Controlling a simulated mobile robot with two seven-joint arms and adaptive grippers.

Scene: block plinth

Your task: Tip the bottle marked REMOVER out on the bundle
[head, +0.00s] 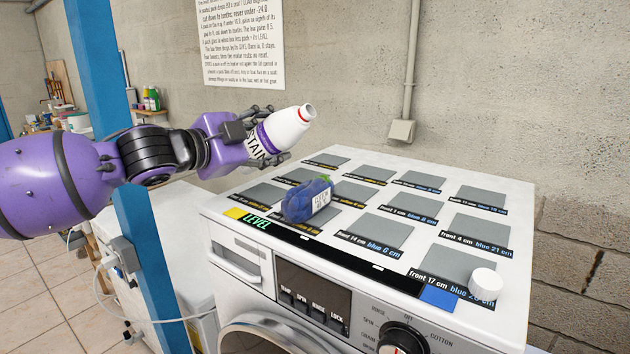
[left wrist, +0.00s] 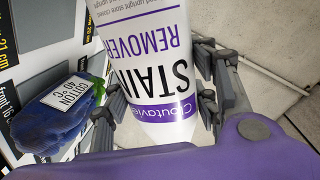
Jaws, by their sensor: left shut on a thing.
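The white bottle with a purple label (head: 284,129) reads STAIN REMOVER in the left wrist view (left wrist: 145,60). My left gripper (head: 262,128) is shut around it and holds it above the washing machine. The bottle is tilted, its open red-rimmed mouth pointing up and right in the head view. No liquid shows coming out. The dark blue bundle (head: 300,203) has a green tie and a tag, which reads COTTON 40 °C in the left wrist view (left wrist: 68,92). It lies on the machine top, lower in the picture than the bottle. My right gripper is out of view.
The white washing machine (head: 420,172) carries several grey squares with printed labels. A white cap (head: 486,284) stands at its front right. A yellow-to-blue LEVEL strip (head: 330,256) runs along the front. A blue post (head: 150,270) stands at the left. A printed sheet (head: 240,42) hangs behind.

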